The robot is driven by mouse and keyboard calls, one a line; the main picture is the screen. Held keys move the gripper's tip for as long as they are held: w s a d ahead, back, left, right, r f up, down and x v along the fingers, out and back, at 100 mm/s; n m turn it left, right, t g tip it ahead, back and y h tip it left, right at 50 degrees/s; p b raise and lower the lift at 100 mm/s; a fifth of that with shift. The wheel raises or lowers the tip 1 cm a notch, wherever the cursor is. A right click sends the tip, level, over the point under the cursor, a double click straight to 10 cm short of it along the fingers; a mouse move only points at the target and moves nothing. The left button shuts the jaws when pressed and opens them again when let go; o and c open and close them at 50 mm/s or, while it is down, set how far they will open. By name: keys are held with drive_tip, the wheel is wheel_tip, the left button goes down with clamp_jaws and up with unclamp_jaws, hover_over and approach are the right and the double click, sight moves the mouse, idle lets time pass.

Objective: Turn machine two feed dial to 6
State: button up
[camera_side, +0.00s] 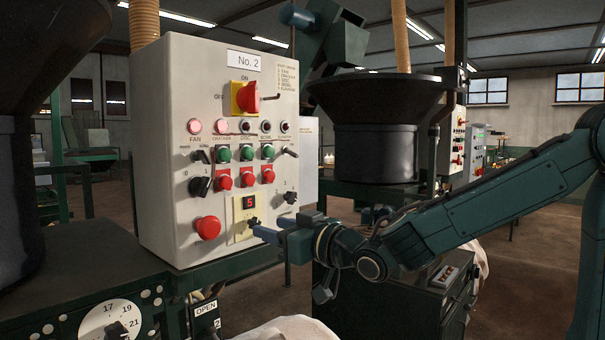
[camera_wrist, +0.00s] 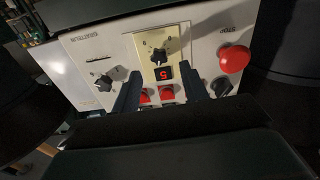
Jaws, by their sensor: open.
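The grey panel labelled No. 2 (camera_side: 280,100) faces my gripper. On its cream plate (camera_side: 238,232), a red digital display (camera_side: 249,203) reads 5. The small black feed dial (camera_side: 253,221) sits just below the display. In the wrist view, which is turned over, the dial (camera_wrist: 158,55) and the display (camera_wrist: 163,74) also show. My gripper (camera_side: 258,230) is open and close in front of the dial. In the wrist view its fingers (camera_wrist: 162,78) stand either side of the plate, with the dial beyond the tips. I cannot tell whether they touch anything.
A red mushroom button (camera_side: 208,228) is left of the plate. A black knob (camera_side: 290,197) is to the right. Rows of red and green buttons (camera_side: 246,153) sit above. A red main switch (camera_side: 247,97) is higher. A numbered dial plate (camera_side: 108,318) is at lower left.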

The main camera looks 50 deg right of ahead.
sight(257, 223)
drive_tip(key=shift+w, duration=2.05)
clamp_jaws()
